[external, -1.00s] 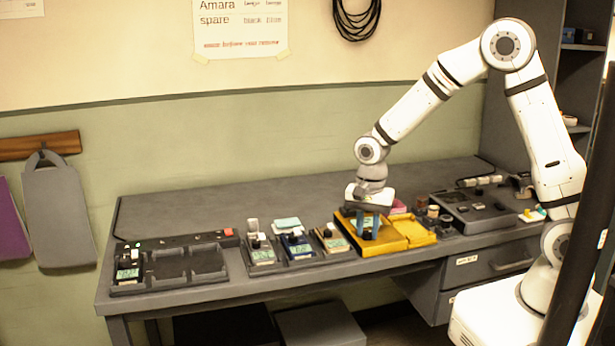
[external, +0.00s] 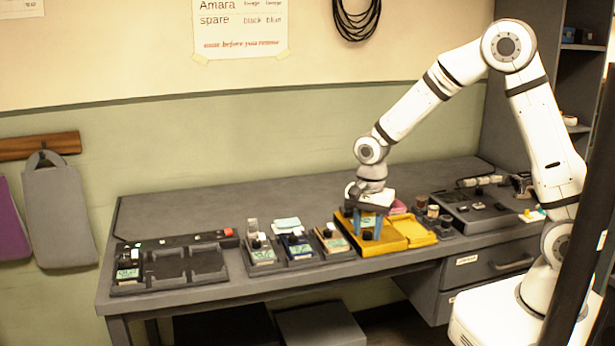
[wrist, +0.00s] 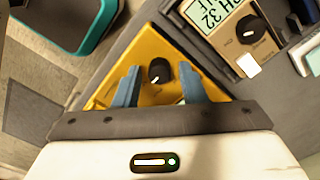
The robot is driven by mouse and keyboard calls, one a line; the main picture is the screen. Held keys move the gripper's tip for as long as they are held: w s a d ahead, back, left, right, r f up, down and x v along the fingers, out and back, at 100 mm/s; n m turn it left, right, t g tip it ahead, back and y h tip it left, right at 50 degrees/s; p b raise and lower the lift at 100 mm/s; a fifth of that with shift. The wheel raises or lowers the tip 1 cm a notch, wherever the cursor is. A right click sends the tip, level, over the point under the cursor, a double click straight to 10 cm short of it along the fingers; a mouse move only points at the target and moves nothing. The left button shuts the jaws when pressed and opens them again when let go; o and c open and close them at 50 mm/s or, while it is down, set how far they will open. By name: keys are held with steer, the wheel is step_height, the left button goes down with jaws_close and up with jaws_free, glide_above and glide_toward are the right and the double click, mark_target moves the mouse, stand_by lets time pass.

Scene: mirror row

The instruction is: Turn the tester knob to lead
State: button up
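The tester is a yellow unit (external: 390,245) on the right half of the bench, with a black knob (wrist: 158,70) on its face. My gripper (external: 367,228) points down over the tester. In the wrist view my gripper's two blue fingers (wrist: 158,88) stand apart on either side of the knob, with gaps between them and it. The knob carries a pale pointer mark. Any lettering around it, including a lead position, cannot be read.
A beige meter with a green display (wrist: 218,12) and its own black knob (wrist: 250,29) sits close by. Several similar meters stand in dark trays (external: 290,262) left of the tester. A dark console (external: 475,210) is to the right. The bench behind is clear.

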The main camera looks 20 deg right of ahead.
mark_target(369, 232)
steer(key=shift+o, duration=0.7)
steer(key=shift+r, duration=0.1)
step_height(369, 232, up, 8)
steer(key=shift+f, duration=0.2)
steer(key=shift+d+r, duration=0.15)
steer(key=shift+d, duration=0.05)
steer(key=s+d+r+n+t+p, duration=0.1)
steer(key=d+r+n, duration=0.15)
steer(key=d, duration=0.65)
steer(key=s+d+r+n, duration=0.15)
steer(key=d+r, duration=0.25)
steer(key=d, duration=0.5)
steer(key=s+d+r+n+t, duration=0.1)
steer(key=s+d+n, duration=0.3)
steer(key=s+d, duration=0.3)
steer(key=d, duration=0.4)
steer(key=shift+s+d+r+n+t, duration=0.15)
steer(key=shift+s+r+n+t, duration=0.15)
steer(key=shift+s+n, duration=0.1)
